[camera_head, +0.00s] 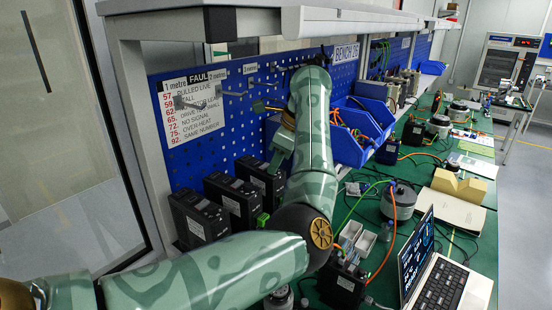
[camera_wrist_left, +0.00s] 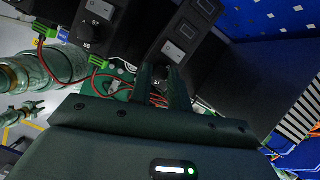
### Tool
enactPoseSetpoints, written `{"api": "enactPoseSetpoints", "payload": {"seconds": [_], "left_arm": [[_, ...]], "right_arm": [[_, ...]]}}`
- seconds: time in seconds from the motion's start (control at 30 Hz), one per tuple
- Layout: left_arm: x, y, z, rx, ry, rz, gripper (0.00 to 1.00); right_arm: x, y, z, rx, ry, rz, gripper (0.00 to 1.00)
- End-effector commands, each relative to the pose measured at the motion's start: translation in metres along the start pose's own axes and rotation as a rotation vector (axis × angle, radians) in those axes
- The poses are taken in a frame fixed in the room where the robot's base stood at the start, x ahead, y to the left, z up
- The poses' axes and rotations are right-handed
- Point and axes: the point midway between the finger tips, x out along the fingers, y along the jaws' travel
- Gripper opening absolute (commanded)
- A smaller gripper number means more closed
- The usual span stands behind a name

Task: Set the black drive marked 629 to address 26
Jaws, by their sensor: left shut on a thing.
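Three black drives stand in a row below the blue pegboard in the head view: a near one (camera_head: 200,218), a middle one (camera_head: 233,200) and a far one (camera_head: 262,178). Their numbers are too small to read, so I cannot tell which is 629. My left gripper (camera_head: 279,150) is at the far drive, its fingertips hidden there. In the left wrist view its fingers (camera_wrist_left: 164,88) are shut on a small dark knob (camera_wrist_left: 158,76) on the front of a black drive (camera_wrist_left: 181,35). Another drive with its own dial (camera_wrist_left: 88,32) is beside it. My right gripper is not in view.
A fault list (camera_head: 192,112) hangs on the pegboard (camera_head: 232,125). Blue bins (camera_head: 352,148) stand beyond my forearm. A laptop (camera_head: 437,275), a round motor (camera_head: 398,203) and loose orange and green cables lie on the green bench to the right.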

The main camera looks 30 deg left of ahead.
Motion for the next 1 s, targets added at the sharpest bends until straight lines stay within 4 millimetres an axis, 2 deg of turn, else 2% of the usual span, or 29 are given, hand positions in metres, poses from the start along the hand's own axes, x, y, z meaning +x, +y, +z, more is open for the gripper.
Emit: {"api": "enactPoseSetpoints", "payload": {"seconds": [0.5,1.0], "left_arm": [[-0.002,-0.005,0.002,-0.41,-0.021,0.169,0.0],[0.0,-0.006,0.002,-0.581,-0.029,0.239,0.0]], "right_arm": [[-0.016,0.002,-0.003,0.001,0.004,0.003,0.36],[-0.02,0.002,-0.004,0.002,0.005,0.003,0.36]]}}
